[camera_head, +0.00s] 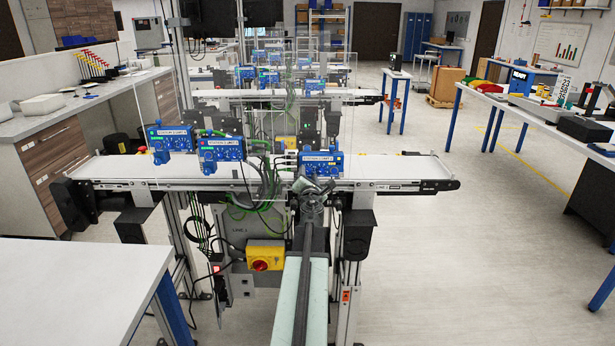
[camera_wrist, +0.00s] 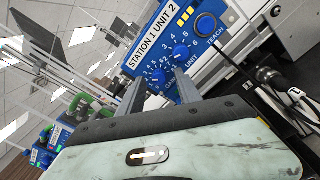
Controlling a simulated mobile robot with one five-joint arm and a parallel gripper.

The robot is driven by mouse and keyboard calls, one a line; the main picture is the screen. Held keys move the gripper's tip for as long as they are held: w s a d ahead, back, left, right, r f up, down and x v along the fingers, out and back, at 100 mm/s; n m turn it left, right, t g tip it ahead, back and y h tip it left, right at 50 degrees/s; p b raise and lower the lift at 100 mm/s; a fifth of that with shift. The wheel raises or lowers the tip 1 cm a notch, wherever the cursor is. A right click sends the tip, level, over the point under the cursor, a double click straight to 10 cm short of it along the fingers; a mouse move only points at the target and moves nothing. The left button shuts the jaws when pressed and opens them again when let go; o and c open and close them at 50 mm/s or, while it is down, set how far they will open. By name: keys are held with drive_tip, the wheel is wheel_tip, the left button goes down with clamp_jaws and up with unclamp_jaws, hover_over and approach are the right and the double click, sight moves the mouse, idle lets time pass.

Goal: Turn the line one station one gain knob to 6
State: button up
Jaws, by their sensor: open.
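The blue control box labelled "STATION 1 UNIT 2" (camera_wrist: 168,45) fills the upper middle of the wrist view, tilted. It appears to be the rightmost blue box (camera_head: 320,163) on the near conveyor in the head view. Its gain knob (camera_wrist: 157,75) is small, round and blue, with a partly hidden label and dial numbers around it. Its pointer setting is too small to read. My gripper (camera_wrist: 158,84) is open, its two fingers on either side of the gain knob; contact cannot be told. In the head view my gripper (camera_head: 312,188) is just in front of the box.
A second knob labelled unit (camera_wrist: 181,53) and the TEACH button (camera_wrist: 205,25) sit close beside the gain knob. Two more blue boxes (camera_head: 172,138) (camera_head: 221,148) stand left on the conveyor (camera_head: 395,170). A yellow box with a red switch (camera_head: 265,256) is below. Cables hang nearby.

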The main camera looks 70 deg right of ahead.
clamp_jaws()
drive_tip(key=shift+m, duration=0.4)
idle(0.4)
drive_tip(key=m, duration=0.3)
drive_tip(key=shift+m, duration=0.4)
drive_tip(key=m+b, duration=0.1)
drive_tip(key=m, duration=0.4)
drive_tip(key=shift+h, duration=0.3)
drive_tip(key=shift+m, duration=0.3)
unclamp_jaws()
drive_tip(key=shift+a, duration=0.1)
